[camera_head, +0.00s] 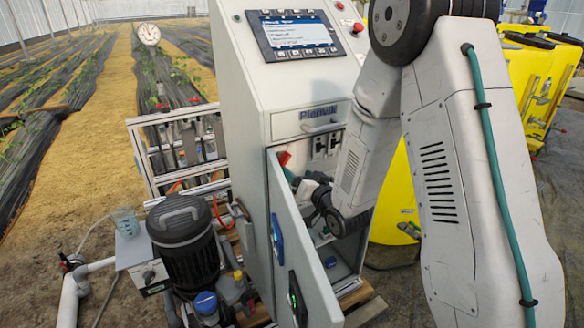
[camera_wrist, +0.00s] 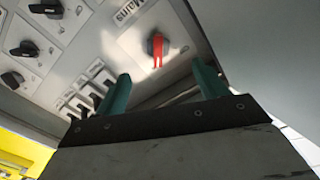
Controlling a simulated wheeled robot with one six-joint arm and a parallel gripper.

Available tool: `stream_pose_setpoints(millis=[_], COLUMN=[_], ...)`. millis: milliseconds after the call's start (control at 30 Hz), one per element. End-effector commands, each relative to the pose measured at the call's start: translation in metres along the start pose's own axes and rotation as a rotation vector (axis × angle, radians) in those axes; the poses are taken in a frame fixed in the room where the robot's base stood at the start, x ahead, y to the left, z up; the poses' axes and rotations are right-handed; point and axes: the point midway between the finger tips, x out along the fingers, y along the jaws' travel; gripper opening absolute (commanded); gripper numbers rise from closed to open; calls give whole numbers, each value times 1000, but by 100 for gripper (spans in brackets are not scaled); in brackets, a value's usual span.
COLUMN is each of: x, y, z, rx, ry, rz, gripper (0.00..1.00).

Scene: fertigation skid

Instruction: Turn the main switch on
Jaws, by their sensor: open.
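The main switch (camera_wrist: 158,48) is a red rotary handle on a pale plate marked "Mains", in the wrist view at the upper middle. I cannot tell its on or off marking. My gripper (camera_wrist: 163,82) is open, with its two teal fingers apart and nothing between them. The switch lies ahead of the gap between the fingertips, apart from them. In the head view my arm reaches into the open grey cabinet (camera_head: 240,120). The fingers are mostly hidden there behind the door and my wrist.
The cabinet door (camera_head: 305,255) stands open close to my wrist. Black rotary switches (camera_wrist: 22,49) and a row of breakers (camera_wrist: 90,95) sit left of the main switch in the wrist view. A black motor or pump (camera_head: 182,245) stands left of the cabinet, yellow tanks (camera_head: 527,75) to the right.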

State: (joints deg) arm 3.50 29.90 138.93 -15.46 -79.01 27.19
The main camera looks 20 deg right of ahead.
Motion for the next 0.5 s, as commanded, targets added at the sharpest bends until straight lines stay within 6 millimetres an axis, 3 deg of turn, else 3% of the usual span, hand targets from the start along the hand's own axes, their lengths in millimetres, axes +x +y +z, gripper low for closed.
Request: stream_pose_setpoints(millis=[300, 500], x=[1, 1], y=[-1, 0], z=[2, 2], rx=[-752, -1140], ry=[1, 2], rz=[2, 7], gripper=[71, 71])
